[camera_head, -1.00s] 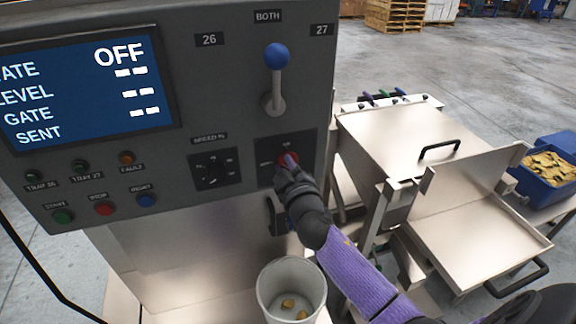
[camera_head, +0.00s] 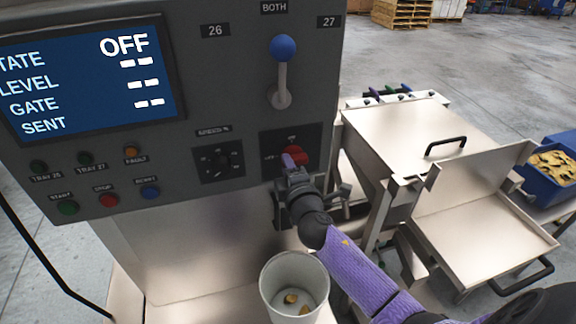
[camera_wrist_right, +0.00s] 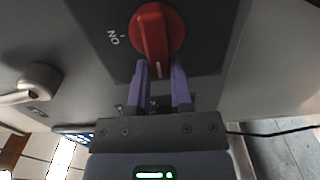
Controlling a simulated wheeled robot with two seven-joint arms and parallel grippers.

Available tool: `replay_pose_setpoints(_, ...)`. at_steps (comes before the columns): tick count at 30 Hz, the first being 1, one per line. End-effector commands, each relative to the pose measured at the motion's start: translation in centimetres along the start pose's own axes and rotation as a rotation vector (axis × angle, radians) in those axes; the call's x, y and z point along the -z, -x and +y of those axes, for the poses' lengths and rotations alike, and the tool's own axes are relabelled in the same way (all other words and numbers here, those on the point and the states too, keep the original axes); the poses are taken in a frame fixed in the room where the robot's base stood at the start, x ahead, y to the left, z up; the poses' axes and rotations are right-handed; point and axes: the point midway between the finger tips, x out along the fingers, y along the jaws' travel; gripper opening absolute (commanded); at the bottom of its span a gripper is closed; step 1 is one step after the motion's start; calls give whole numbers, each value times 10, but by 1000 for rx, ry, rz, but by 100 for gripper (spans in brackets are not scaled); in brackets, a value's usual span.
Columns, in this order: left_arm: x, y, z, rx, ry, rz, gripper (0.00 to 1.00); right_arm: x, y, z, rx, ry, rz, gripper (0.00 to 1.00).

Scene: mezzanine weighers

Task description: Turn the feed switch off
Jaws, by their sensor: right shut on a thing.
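The feed switch is a red rotary knob (camera_head: 296,155) on a dark plate low on the right of the control panel. In the right wrist view, the knob (camera_wrist_right: 156,30) has a raised grip with a white mark pointing toward my gripper, about a quarter turn from the ON label (camera_wrist_right: 113,37). My right gripper (camera_head: 290,161) is at the knob's left side. Its purple fingers (camera_wrist_right: 161,75) are shut on the end of the grip, one on each side. The display (camera_head: 80,75) reads OFF beside its state line. My left gripper is not in view.
A blue-balled lever (camera_head: 283,75) stands above the knob, and a speed dial (camera_head: 219,162) is to its left. Several push buttons (camera_head: 107,200) line the panel's lower left. A white bucket (camera_head: 294,285) stands below my right arm. A steel weigher (camera_head: 420,135) is at right.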

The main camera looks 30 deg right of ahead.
Motion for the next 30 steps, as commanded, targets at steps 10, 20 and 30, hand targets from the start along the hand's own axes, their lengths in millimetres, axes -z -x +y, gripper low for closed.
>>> replay_pose_setpoints(10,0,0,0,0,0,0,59,0,0,-2,1,44,1,0)
replay_pose_setpoints(20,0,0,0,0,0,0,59,0,0,-2,2,44,1,31)
replay_pose_setpoints(30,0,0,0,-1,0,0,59,0,0,-1,1,42,0,62)
